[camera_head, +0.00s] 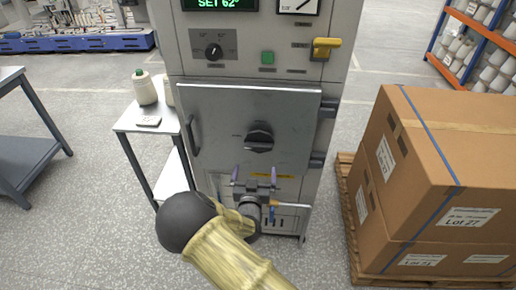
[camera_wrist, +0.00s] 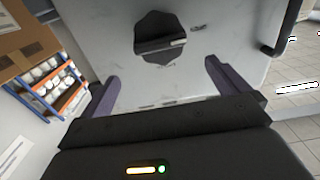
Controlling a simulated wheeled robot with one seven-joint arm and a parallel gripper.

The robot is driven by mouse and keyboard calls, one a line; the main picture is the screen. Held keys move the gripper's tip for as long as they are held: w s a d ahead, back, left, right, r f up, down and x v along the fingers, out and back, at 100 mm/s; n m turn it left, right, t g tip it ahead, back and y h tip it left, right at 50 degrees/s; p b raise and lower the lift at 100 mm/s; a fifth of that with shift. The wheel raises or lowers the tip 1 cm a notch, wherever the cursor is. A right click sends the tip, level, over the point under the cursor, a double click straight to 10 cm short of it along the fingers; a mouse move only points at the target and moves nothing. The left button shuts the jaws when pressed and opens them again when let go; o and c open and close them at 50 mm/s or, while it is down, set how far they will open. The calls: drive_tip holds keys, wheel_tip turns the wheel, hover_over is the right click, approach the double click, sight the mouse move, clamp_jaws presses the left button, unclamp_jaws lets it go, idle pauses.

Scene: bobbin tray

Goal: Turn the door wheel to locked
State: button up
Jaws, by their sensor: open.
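The door wheel (camera_head: 259,137) is a dark knob with a raised grip bar, mounted on the grey cabinet door (camera_head: 222,105). The door sits closed in the cabinet front. In the wrist view the wheel (camera_wrist: 160,38) shows ahead of my gripper, its bar lying roughly across the picture. My gripper (camera_head: 253,185) is in front of the door, below the wheel in the head view. Its two purple fingers (camera_wrist: 160,80) are spread wide with nothing between them, apart from the wheel. Small markings beside the wheel are too small to read.
A door handle (camera_head: 192,135) is on the door's left side. Above are a dial (camera_head: 213,51), a green button (camera_head: 267,58) and a yellow lever (camera_head: 325,48). Large cartons (camera_head: 455,150) on a pallet stand right. A small table (camera_head: 140,118) with a cone stands left.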

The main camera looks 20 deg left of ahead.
sight(258, 148)
drive_tip(key=p+x, duration=0.1)
drive_tip(key=x, duration=1)
drive_tip(key=shift+w, duration=0.2)
drive_tip(key=shift+c, duration=0.2)
drive_tip(key=c, duration=0.6)
